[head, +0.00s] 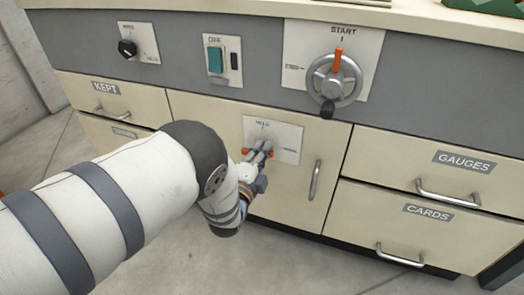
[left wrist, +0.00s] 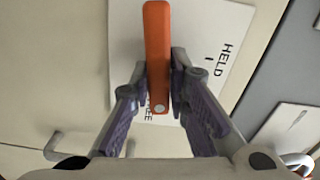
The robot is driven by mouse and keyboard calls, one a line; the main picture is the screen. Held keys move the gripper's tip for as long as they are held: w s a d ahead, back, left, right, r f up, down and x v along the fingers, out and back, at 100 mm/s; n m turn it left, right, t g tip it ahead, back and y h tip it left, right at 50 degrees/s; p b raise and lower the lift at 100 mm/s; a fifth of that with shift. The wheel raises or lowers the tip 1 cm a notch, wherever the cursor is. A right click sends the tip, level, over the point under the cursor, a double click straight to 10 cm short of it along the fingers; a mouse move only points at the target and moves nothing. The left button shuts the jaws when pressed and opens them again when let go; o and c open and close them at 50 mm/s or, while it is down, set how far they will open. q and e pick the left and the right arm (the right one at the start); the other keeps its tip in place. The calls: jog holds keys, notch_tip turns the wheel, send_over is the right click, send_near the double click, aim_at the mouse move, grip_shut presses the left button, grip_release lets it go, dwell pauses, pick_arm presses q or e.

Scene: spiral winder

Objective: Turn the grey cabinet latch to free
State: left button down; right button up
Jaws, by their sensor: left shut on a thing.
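The cabinet latch has an orange bar handle (left wrist: 157,50) on a pale plate (head: 288,142) on the cream cabinet door. The plate is marked HELD at its top and FREE at its right in the head view. The bar lies roughly level there, and its end with a pale dot is toward FREE in the left wrist view. My left gripper (head: 262,150) is shut on the bar, with a finger on each side (left wrist: 160,88). The fingers hide part of the bar and of the FREE mark. My right gripper is not in view.
A door pull (head: 315,180) stands right of the plate. A grey wheel with an orange pointer (head: 333,78) is above, near a teal switch (head: 215,60) and a black knob (head: 127,48). Drawers GAUGES (head: 400,160) and CARDS (head: 360,220) are at right, KEPT (head: 130,98) at left.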

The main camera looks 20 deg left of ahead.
pick_arm(q)
jog(key=shift+s+f+m, duration=0.1)
jog(key=shift+f+m, duration=0.25)
jog(key=shift+m, duration=0.55)
jog(key=c, duration=1.6)
grip_release()
jog(key=shift+a, duration=0.1)
jog(key=shift+o, duration=0.2)
jog(key=shift+r, duration=0.1)
jog(key=s, duration=1.2)
jog(key=shift+a, duration=0.15)
